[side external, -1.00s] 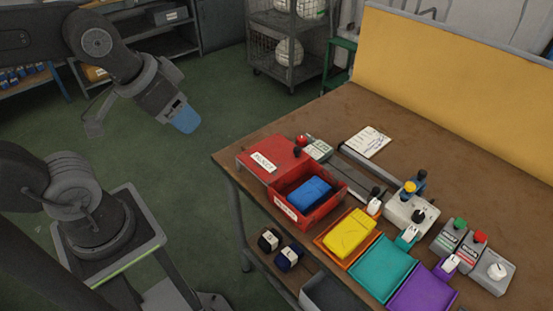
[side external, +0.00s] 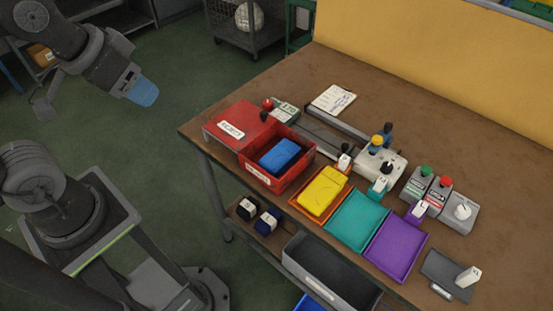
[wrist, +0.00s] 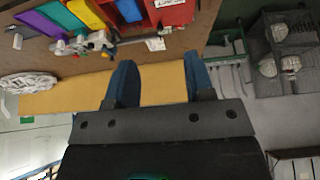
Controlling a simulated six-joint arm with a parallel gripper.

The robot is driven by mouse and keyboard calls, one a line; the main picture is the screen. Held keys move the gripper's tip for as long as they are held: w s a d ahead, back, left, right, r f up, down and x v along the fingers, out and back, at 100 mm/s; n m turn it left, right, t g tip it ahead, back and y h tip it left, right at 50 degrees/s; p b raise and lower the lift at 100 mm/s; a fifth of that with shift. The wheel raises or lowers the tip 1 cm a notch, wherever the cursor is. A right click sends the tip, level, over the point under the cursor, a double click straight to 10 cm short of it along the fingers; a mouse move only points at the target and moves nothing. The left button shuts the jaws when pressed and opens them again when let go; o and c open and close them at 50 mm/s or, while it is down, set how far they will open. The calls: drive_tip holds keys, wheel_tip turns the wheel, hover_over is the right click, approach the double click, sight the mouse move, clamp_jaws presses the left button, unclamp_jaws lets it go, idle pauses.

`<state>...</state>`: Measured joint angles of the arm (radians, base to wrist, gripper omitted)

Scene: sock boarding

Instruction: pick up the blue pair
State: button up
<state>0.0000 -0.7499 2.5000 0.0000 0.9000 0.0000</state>
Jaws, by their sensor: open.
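The blue pair (side external: 279,156) is a folded blue bundle lying in the open red bin (side external: 262,178) near the table's front left edge in the side view. My gripper (side external: 142,92) has blue fingertips and hangs off to the left of the table, well away from the bin. In the wrist view my gripper (wrist: 161,80) has its two blue fingers spread apart with nothing between them. Part of a red container (wrist: 172,12) shows at the top of the wrist view, cut off by the frame edge.
Right of the bin are an orange tray with a yellow bundle (side external: 323,191), an empty teal tray (side external: 357,221) and an empty purple tray (side external: 396,245). Switch boxes with levers (side external: 381,162) stand behind them. A yellow board (side external: 430,70) bounds the table's back.

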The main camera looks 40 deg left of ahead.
drive_tip(key=shift+o, duration=0.4)
drive_tip(key=o, duration=0.8)
drive_tip(key=g, duration=0.6)
hover_over(274, 159)
wheel_tip(274, 159, down, 15)
drive_tip(key=f, duration=0.8)
drive_tip(key=shift+w+d+f, duration=0.1)
drive_tip(key=shift+w+d, duration=0.1)
drive_tip(key=shift+d, duration=0.2)
drive_tip(key=f, duration=0.5)
drive_tip(key=shift+s+a, duration=0.3)
drive_tip(key=shift+a, duration=0.1)
drive_tip(key=shift+f, duration=0.3)
